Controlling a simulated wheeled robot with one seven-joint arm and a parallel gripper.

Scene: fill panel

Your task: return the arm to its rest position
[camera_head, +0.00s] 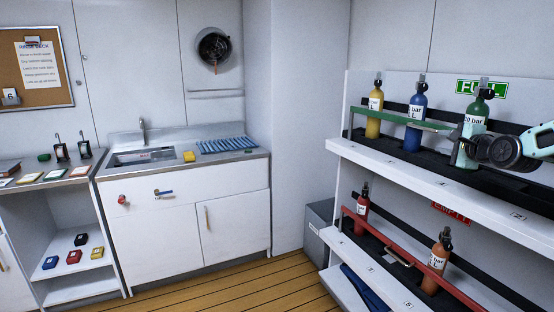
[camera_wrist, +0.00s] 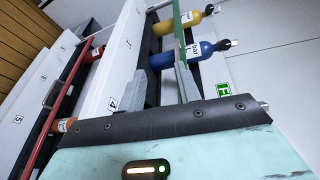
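My gripper (camera_head: 459,146) reaches in from the right edge of the head view, in front of the upper rack shelf. It overlaps the green cylinder (camera_head: 471,127) in that view; whether they touch I cannot tell. In the wrist view my gripper (camera_wrist: 164,80) has two grey fingers apart, with shelf visible between them and nothing held. A blue cylinder (camera_head: 415,128) and a yellow cylinder (camera_head: 374,122) stand on the upper shelf. Both also show beyond the fingers in the wrist view, blue (camera_wrist: 172,60) and yellow (camera_wrist: 172,26). The green cylinder does not show there.
A green rail (camera_head: 402,121) runs along the upper shelf (camera_head: 430,173) front. Below, a red rail (camera_head: 408,263) fronts a red cylinder (camera_head: 362,208) and an orange cylinder (camera_head: 436,265). A sink counter (camera_head: 190,159) stands left. The floor (camera_head: 255,290) between is clear.

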